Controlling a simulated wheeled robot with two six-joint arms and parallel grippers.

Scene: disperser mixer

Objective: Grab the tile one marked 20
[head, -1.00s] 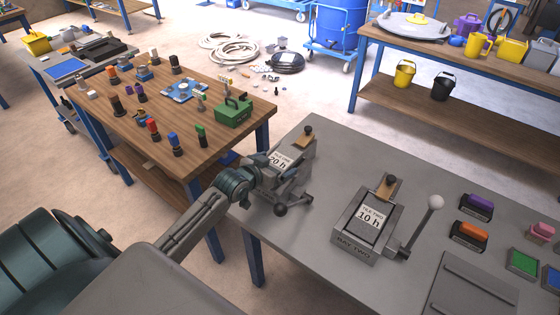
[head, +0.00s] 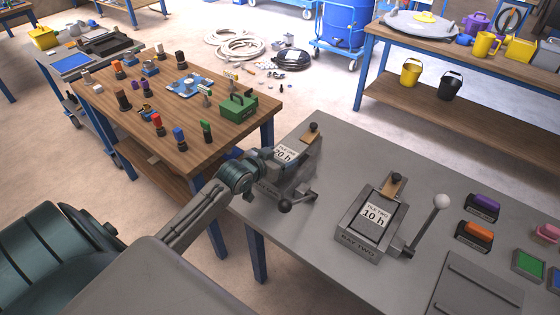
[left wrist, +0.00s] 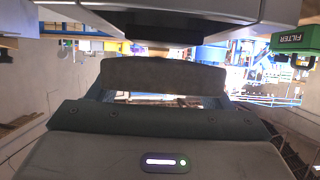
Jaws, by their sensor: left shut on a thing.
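Tile one (head: 287,153), a pale label reading 20 h on a dark tile, is at bay one (head: 268,189) on the grey bench. My left gripper (head: 268,160) reaches it from the left and is shut on it. The gripper hides part of the tile, and I cannot tell clearly whether the tile is clear of its bay. In the left wrist view, my gripper's dark parts fill the middle and the tile cannot be made out surely. My right gripper is not in view.
Bay two (head: 358,240) holds tile two (head: 374,214), marked 10 h, beside a white-knobbed lever (head: 440,203). A dark-knobbed lever (head: 286,205) is close below my gripper. A wooden table (head: 160,115) with several coloured parts and a green filter box (head: 238,105) stands behind left.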

